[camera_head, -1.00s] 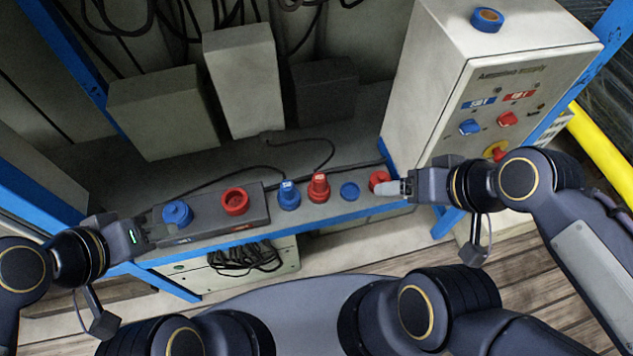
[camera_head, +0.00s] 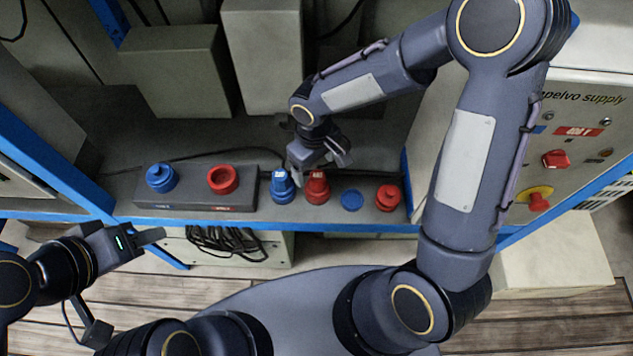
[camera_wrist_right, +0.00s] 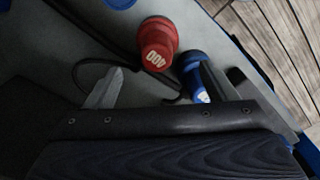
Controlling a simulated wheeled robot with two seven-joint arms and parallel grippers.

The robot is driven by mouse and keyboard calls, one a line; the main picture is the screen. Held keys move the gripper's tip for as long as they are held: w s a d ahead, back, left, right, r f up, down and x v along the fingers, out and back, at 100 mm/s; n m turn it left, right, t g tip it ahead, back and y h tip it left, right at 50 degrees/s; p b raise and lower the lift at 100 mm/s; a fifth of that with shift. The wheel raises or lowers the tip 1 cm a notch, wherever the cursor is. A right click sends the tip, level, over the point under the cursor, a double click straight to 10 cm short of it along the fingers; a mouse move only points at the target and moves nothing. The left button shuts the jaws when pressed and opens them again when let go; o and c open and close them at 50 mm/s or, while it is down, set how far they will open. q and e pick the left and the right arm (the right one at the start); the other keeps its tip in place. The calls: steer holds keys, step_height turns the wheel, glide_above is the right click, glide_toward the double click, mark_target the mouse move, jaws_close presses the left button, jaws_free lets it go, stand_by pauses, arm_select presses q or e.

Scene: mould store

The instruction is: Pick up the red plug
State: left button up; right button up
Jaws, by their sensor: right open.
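The red plug (camera_head: 316,187) stands upright on the grey shelf, just right of the blue plug (camera_head: 283,186). In the right wrist view the red plug (camera_wrist_right: 157,42), marked 400, is ahead of the fingers and between their lines. The blue plug (camera_wrist_right: 197,75) is partly hidden by the right-hand finger there. My right gripper (camera_head: 318,168) is open and empty, just behind and above the two plugs, its fingers (camera_wrist_right: 160,88) pointing toward them. My left gripper (camera_head: 150,237) is at the lower left, in front of the shelf edge; its finger gap is not clear.
A dark socket block (camera_head: 190,208) carries a blue part (camera_head: 161,177) and a red ring (camera_head: 223,179). A blue disc (camera_head: 351,200) and another red part (camera_head: 388,197) are to the right. The supply cabinet (camera_head: 595,160) stands at far right. A cable runs behind the plugs.

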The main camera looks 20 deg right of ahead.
mark_target(317, 175)
steer(key=f, duration=0.5)
steer(key=f+b, duration=0.1)
steer(key=f, duration=0.1)
steer(key=shift+s+d+f, duration=0.1)
steer(key=shift+d+f, duration=0.05)
steer(key=shift+d, duration=0.1)
steer(key=c, duration=1.1)
steer(key=shift+c, duration=0.2)
